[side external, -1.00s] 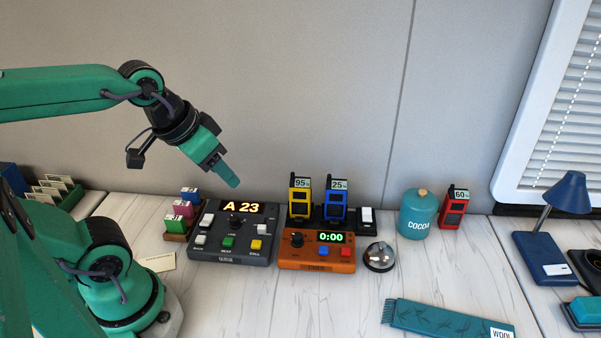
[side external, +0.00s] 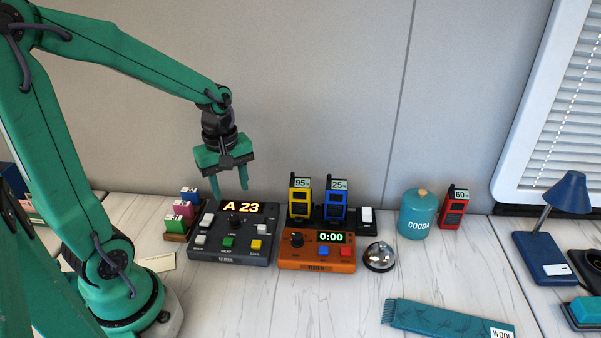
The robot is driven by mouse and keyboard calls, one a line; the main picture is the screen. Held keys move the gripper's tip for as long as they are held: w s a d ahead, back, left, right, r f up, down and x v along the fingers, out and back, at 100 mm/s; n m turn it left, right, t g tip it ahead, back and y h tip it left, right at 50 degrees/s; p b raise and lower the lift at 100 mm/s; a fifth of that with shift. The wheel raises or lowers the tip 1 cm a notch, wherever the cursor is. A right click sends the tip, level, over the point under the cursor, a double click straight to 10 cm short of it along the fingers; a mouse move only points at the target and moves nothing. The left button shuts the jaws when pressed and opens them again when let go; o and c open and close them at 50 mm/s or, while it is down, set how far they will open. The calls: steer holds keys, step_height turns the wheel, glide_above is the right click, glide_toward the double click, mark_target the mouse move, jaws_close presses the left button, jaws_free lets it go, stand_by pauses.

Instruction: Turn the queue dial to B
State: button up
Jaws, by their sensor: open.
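The queue console (side external: 205,255) is a dark grey box on the table, left of centre. Its lit display (side external: 241,207) reads A 23. The queue dial (side external: 235,221) is a small black knob just below the display; its pointer is too small to read. White, green and yellow buttons sit around it. My gripper (side external: 232,193) is open and empty, pointing down above the back of the console, with its fingertips apart from the dial.
An orange timer (side external: 317,262) reading 0:00 stands right of the console. Yellow (side external: 299,200) and blue (side external: 336,202) handsets stand behind it. Colored blocks (side external: 181,219) are at the left. A bell (side external: 379,257) and cocoa tin (side external: 418,217) stand further right.

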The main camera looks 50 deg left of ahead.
mark_target(234, 217)
steer(key=shift+w+a+f+n+g, duration=0.1)
steer(key=shift+a+f+n+g, duration=0.3)
steer(key=shift+f+n, duration=0.45)
steer(key=shift+a, duration=0.1)
steer(key=shift+f, duration=3.85)
steer(key=c, duration=1)
